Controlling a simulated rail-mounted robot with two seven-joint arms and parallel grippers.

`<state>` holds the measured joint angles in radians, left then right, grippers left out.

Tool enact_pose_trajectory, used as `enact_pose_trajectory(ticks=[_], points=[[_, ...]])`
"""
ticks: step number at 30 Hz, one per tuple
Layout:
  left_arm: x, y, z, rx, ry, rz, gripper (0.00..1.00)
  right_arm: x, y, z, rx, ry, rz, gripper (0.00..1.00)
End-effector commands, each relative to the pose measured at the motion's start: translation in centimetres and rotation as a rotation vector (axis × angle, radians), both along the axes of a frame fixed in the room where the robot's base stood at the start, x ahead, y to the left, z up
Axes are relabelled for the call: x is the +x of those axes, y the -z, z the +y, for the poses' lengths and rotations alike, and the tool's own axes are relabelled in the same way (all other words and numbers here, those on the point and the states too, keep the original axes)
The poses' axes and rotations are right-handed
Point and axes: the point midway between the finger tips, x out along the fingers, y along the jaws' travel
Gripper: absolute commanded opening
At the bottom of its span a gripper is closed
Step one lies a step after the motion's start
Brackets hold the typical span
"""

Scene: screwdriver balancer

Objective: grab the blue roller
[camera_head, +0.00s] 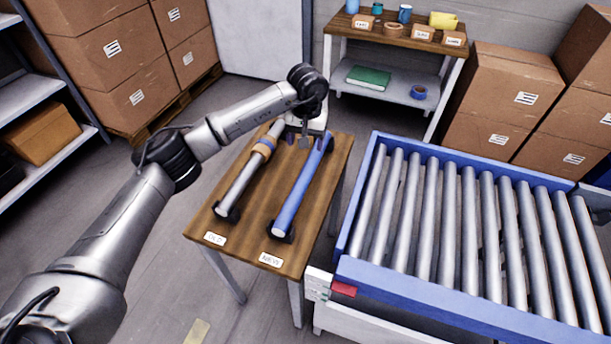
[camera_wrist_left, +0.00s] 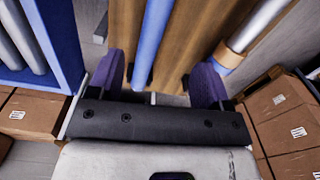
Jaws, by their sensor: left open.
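The blue roller (camera_head: 300,192) lies lengthwise on the right half of a small wooden table, in dark end holders behind a "NEW" label (camera_head: 270,260). My left gripper (camera_head: 306,141) is over the table's far end, by the blue roller's far end, with its fingers apart and nothing held. In the left wrist view the blue roller (camera_wrist_left: 151,45) shows between the two purple fingers (camera_wrist_left: 160,82), nearer the left one. I cannot tell the height gap between them. My right gripper is not in view.
A grey roller with a tan band (camera_head: 243,180) lies left of the blue one, behind an "OLD" label (camera_head: 215,238). A blue-framed roller conveyor (camera_head: 430,277) stands close on the right. A bench (camera_head: 393,38) with mugs and small boxes stands behind.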

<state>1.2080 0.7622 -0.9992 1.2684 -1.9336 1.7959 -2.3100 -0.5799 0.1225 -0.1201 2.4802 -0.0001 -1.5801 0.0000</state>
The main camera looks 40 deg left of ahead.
Motion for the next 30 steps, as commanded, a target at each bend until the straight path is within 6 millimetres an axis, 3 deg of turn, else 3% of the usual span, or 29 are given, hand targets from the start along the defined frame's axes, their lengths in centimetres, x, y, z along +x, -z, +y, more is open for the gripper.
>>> enact_pose_trajectory(ticks=[5,18,30], points=[[0.0,0.6,0.0,-0.002,0.097,0.002,0.72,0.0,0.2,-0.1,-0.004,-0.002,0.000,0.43],[0.0,7.4,0.0,-0.006,0.110,0.001,0.72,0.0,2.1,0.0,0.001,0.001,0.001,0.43],[0.0,9.3,0.0,-0.004,0.109,0.000,0.72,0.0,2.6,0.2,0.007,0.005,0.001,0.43]])
